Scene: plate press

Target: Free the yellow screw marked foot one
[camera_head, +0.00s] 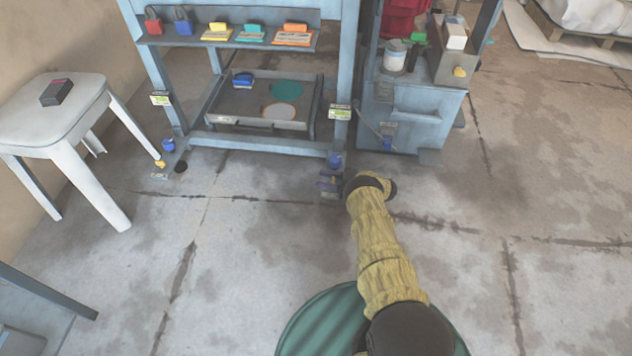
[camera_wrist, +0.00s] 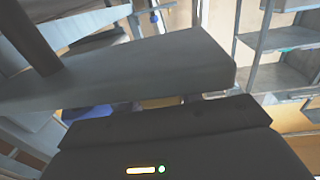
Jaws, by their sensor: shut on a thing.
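My gripper (camera_head: 329,183) is low at the right front foot of the blue press frame (camera_head: 345,75), just below a blue knob (camera_head: 335,160). In the wrist view my jaws (camera_wrist: 160,104) are closed, with a yellow patch of the screw (camera_wrist: 161,103) showing in the narrow gap between them. Blue shows beside it. The rest of this yellow screw is hidden by my jaws. Another yellow screw (camera_head: 160,163) stands at the left front foot, near a second blue knob (camera_head: 168,145). The foot labels are too small to read.
A white stool (camera_head: 60,115) with a dark box (camera_head: 56,92) stands at left. A blue cabinet (camera_head: 415,115) stands close to the right of the foot, with a can (camera_head: 394,57) on top. A shelf (camera_head: 230,40) holds padlocks and coloured blocks.

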